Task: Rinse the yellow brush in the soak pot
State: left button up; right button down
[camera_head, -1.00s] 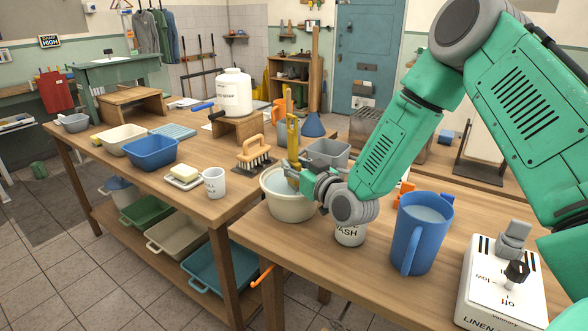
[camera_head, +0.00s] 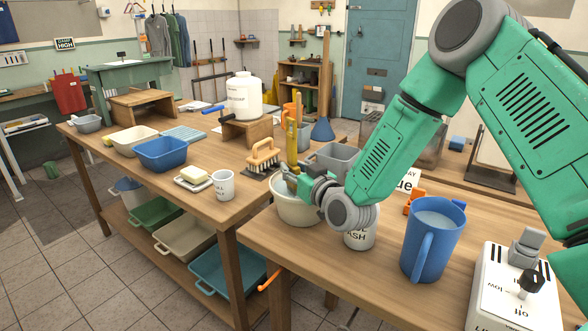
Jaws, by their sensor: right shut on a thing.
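The yellow brush (camera_head: 292,143) stands nearly upright, its long handle rising above the cream soak pot (camera_head: 298,212). My right gripper (camera_head: 294,181) is shut on the brush at the pot's rim. The brush's lower end is hidden by the gripper and the pot wall, so I cannot tell how deep it sits. The pot stands on the near wooden table (camera_head: 345,272) by its back left edge. My left gripper is not in view.
A white wash cup (camera_head: 360,238) stands right of the pot, under my wrist. A blue jug (camera_head: 428,243) and a control box (camera_head: 512,300) stand further right. A grey tub (camera_head: 338,158) is behind. A wooden-handled brush (camera_head: 263,153) lies left on the other table.

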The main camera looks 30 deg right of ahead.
jog(key=shift+s, duration=0.1)
jog(key=shift+s+d, duration=0.4)
jog(key=shift+s, duration=0.35)
notch_tip(320, 180, up, 7)
jog(key=p, duration=0.6)
jog(key=shift+r, duration=0.15)
jog(key=shift+a, duration=0.1)
dwell(1.0)
